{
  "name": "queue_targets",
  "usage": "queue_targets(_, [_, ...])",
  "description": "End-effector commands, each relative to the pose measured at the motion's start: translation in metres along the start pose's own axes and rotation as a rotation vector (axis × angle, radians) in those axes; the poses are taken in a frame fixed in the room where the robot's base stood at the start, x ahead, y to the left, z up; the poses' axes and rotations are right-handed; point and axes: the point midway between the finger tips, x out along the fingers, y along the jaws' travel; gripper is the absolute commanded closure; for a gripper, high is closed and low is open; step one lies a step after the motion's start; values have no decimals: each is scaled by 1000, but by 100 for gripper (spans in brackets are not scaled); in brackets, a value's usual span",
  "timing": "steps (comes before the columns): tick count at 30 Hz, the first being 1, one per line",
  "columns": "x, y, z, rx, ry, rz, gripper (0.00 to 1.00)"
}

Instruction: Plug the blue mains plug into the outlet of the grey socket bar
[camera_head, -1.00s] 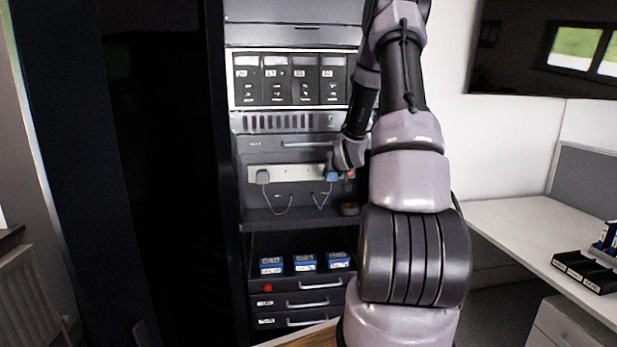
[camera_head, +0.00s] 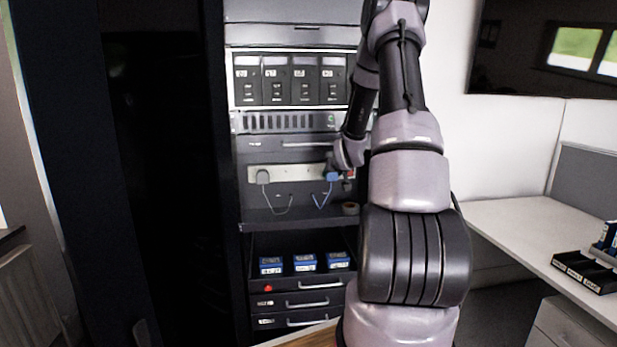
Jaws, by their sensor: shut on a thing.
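The grey socket bar (camera_head: 295,173) runs across the rack at mid height. A grey plug (camera_head: 263,176) sits at its left end with a cable hanging below it. The blue mains plug (camera_head: 331,176) is at the right part of the bar, with its blue cable (camera_head: 322,200) hanging in a V. My gripper (camera_head: 334,168) is shut on the blue plug, right in front of the bar. The fingers are small and partly hidden by my wrist. I cannot tell whether the plug's pins are in an outlet or just touching the bar.
A roll of tape (camera_head: 350,209) lies on the rack shelf (camera_head: 285,219) below the bar. An open drawer lower down holds several blue boxes (camera_head: 304,262). A panel of modules (camera_head: 290,80) is above. A white desk (camera_head: 540,240) stands at the right.

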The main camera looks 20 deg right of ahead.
Motion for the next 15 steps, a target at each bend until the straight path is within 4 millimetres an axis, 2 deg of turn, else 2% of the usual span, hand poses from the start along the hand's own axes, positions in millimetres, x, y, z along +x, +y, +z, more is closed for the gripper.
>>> queue_targets(7, [1,-1,-3,-2,5,-1,97])
queue_targets(8, [1,-1,-3,-2,5,-1,36])
queue_targets(10, [1,-1,-3,-2,5,-1,9])
queue_targets(15, [1,0,-2,-1,3,0,9])
